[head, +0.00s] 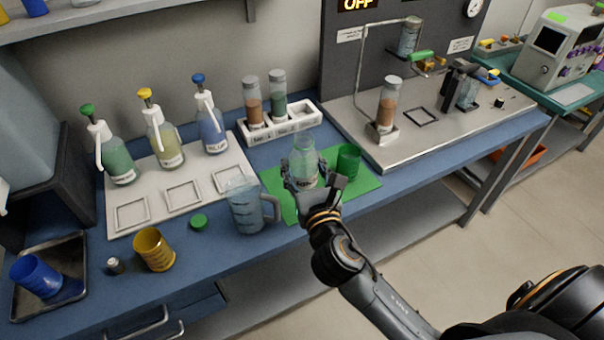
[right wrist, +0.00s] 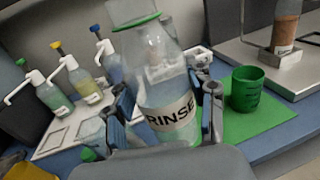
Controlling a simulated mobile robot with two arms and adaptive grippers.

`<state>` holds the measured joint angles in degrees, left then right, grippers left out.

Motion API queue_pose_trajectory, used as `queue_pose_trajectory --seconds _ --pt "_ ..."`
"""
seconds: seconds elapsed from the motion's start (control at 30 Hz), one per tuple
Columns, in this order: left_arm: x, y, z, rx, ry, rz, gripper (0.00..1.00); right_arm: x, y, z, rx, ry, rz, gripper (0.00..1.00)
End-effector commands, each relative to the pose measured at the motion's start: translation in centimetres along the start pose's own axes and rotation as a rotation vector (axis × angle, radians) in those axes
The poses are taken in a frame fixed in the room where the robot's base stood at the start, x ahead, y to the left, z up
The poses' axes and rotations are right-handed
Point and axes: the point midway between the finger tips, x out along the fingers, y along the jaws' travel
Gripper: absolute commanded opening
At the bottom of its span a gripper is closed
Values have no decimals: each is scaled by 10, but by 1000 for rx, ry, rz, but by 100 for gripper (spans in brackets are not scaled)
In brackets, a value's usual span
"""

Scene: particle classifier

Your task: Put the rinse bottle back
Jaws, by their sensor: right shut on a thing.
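The rinse bottle (head: 303,158) is clear, with a green ring near its top. Its white label in the right wrist view reads RINSE (right wrist: 172,115). My right gripper (head: 304,180) is shut around its lower body, one finger on each side; the fingers also show in the right wrist view (right wrist: 165,110). The bottle is over the green mat (head: 366,186); whether its base touches the mat is hidden by the gripper. A clear part shows above the green ring in the right wrist view. My left gripper is not in view.
A green cup (head: 348,160) stands just right of the bottle, and a clear jug (head: 246,208) to its left. A white tray (head: 150,190) holds several pump bottles and empty square recesses. A white rack (head: 302,117) with two vials stands behind. A metal plate (head: 400,152) lies right.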

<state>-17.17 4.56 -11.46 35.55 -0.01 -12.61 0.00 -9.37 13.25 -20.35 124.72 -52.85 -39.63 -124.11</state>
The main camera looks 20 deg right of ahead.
Motion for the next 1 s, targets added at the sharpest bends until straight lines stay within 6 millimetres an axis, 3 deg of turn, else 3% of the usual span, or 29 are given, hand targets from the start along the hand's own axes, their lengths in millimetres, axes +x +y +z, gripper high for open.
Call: queue_pose_trajectory --seconds 0.2,0.4,0.73,0.87,1.0 --pt "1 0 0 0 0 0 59 53 -12 -23 1 -2 -3 8" --pt "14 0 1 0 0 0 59 81 -18 -61 3 -1 -3 8" --pt "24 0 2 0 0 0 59 101 -22 -86 3 0 -1 8" --pt "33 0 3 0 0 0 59 100 -22 -107 6 1 -2 8" --pt "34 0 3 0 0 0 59 100 -22 -113 3 -2 0 8"
